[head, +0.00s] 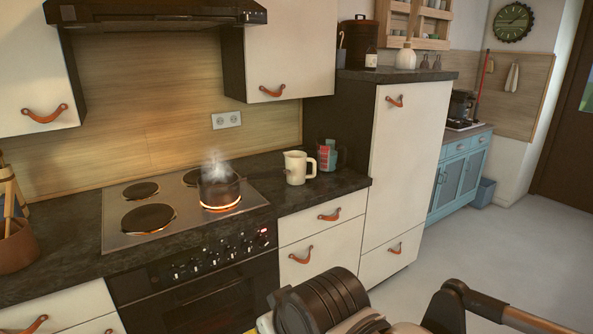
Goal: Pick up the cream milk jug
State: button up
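The cream milk jug (296,168) stands upright on the dark countertop, right of the stove, with its handle on its right side. A red and teal patterned container (327,155) stands close behind it to the right. Parts of my arm show along the bottom edge, well in front of and below the jug. I cannot make out my gripper's fingers in this view. Nothing of mine touches the jug.
A steaming dark pot (219,190) sits on a glowing burner of the hob (128,238), left of the jug. A tall cream cabinet (404,165) rises right of the counter. Upper cabinets hang above. The counter just in front of the jug is clear.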

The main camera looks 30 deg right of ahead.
aim_at(295, 161)
jog(key=i+l, duration=1.7)
jog(key=k+l+z, duration=0.05)
jog(key=l, duration=0.1)
